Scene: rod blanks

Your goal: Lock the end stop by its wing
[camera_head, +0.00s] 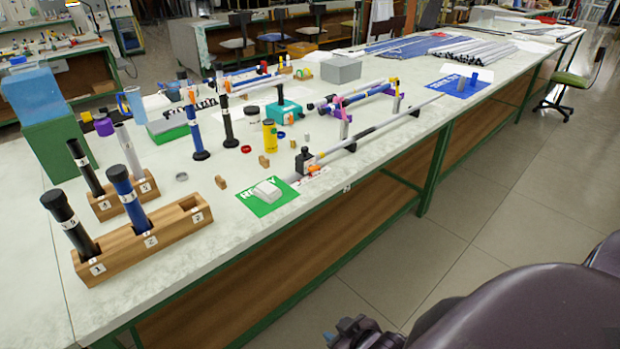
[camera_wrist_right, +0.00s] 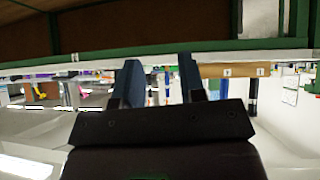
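A small black block (camera_head: 305,160), which looks like the end stop, stands at the near end of a long grey rod (camera_head: 370,132) lying along the table's front edge. A small orange piece (camera_head: 315,170), perhaps its wing, sticks out low beside it. Its exact angle is too small to tell. My right gripper (camera_head: 352,330) is low at the bottom of the head view, in front of the table and well away from the block. In the right wrist view its two blue fingers (camera_wrist_right: 160,82) stand apart with nothing between them. My left gripper is not in view.
Wooden racks (camera_head: 170,233) with dark rods stand at the left. Purple-and-orange clamped rods (camera_head: 345,102) lie behind. A blue mat (camera_head: 438,86) is farther right. The floor in front is clear.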

